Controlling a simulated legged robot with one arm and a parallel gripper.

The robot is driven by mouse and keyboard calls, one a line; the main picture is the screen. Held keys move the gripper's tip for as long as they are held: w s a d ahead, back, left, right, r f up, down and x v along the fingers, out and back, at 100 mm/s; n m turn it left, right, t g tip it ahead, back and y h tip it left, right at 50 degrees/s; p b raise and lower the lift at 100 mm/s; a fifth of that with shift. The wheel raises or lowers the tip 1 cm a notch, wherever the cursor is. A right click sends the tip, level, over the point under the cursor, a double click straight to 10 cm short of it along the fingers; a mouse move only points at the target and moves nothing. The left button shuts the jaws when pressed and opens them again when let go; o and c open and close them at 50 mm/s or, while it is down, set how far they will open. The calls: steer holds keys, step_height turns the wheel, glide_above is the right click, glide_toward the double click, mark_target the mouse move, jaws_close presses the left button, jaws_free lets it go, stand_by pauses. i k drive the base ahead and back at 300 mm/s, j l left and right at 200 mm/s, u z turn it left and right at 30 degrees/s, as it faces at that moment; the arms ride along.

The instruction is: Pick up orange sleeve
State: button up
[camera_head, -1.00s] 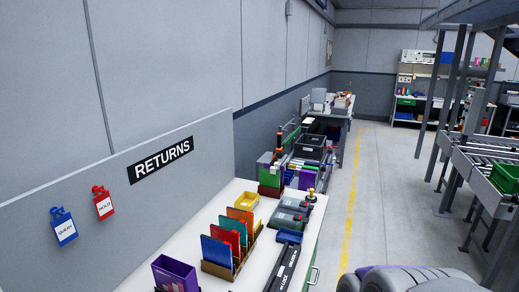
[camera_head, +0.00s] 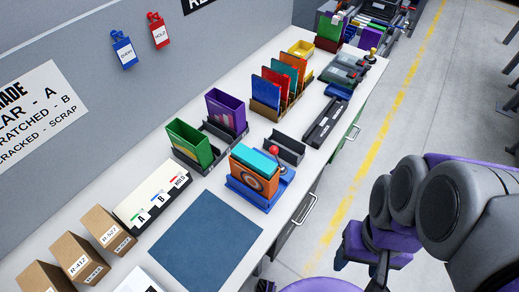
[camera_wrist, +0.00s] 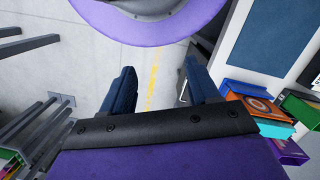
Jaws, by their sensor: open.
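An orange sleeve (camera_head: 250,181) with a round emblem and a teal item (camera_head: 256,162) in its top stands in a blue holder (camera_head: 246,198) near the bench's front edge. The orange sleeve also shows in the wrist view (camera_wrist: 247,100), to the right of my fingers. Another flat orange piece (camera_head: 294,66) stands in a brown rack with blue, red and teal pieces. My gripper (camera_wrist: 162,90) is open and empty, with its two dark fingers apart over the floor. In the head view it hangs off the bench, right of the orange sleeve.
The white bench carries a green box (camera_head: 190,146), a purple box (camera_head: 226,111), an A/B bin (camera_head: 150,200), cardboard boxes (camera_head: 78,258) and a blue mat (camera_head: 206,243). A red-knobbed lever (camera_head: 274,151) rises beside the sleeve.

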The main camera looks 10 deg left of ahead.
mark_target(267, 189)
steer(key=u, duration=0.5)
steer(key=k+l+u, duration=0.1)
steer(key=u, duration=0.4)
steer(key=k+u, duration=0.1)
steer(key=u, duration=0.85)
steer(key=k+j+u, duration=0.1)
steer(key=k, duration=0.25)
steer(key=k+j, duration=0.2)
steer(key=k, duration=0.15)
steer(key=i, duration=0.25)
steer(key=j+u, duration=0.05)
